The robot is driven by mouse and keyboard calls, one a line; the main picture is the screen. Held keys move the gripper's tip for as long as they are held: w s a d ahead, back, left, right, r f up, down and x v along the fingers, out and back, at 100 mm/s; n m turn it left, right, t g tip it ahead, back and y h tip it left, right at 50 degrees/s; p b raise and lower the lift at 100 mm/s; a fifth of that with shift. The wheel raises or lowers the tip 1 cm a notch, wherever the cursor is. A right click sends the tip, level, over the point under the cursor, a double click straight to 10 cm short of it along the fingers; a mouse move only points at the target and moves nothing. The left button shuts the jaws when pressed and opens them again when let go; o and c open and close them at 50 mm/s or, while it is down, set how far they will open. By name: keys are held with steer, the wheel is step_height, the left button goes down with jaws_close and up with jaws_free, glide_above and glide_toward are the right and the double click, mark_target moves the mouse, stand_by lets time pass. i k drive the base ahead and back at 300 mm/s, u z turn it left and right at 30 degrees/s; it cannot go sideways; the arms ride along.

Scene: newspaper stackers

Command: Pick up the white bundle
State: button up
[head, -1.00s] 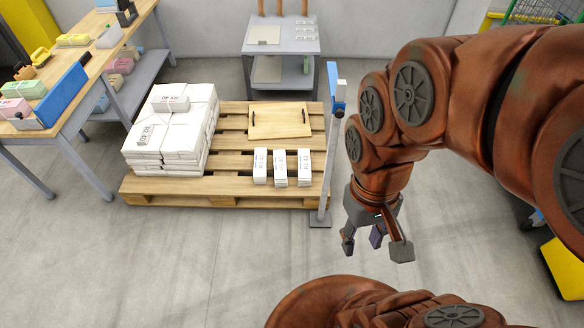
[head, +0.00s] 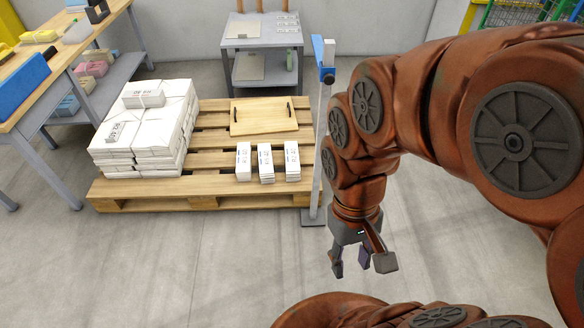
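Several white bundles are on the wooden pallet (head: 200,201). A large block of white stacks (head: 137,150) stands on its left part, with one small white bundle (head: 143,99) lying on top. Three slim white bundles stand in a row at the pallet's front right: left (head: 243,162), middle (head: 265,164) and right (head: 292,162). I cannot tell which one the task names. My gripper (head: 362,264) hangs over bare floor, right of the pallet and the post, apart from every bundle. Its fingers are spread and nothing shows between them.
A thin post (head: 317,150) with a blue top stands at the pallet's right front corner, between my gripper and the bundles. A wooden board (head: 264,117) lies on the pallet. A grey cart (head: 262,42) stands behind; a workbench (head: 100,40) is at left. The front floor is clear.

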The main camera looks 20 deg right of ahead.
mark_target(291, 152)
steer(key=u, duration=4.2)
steer(key=k, duration=1.7)
steer(key=z, duration=1.3)
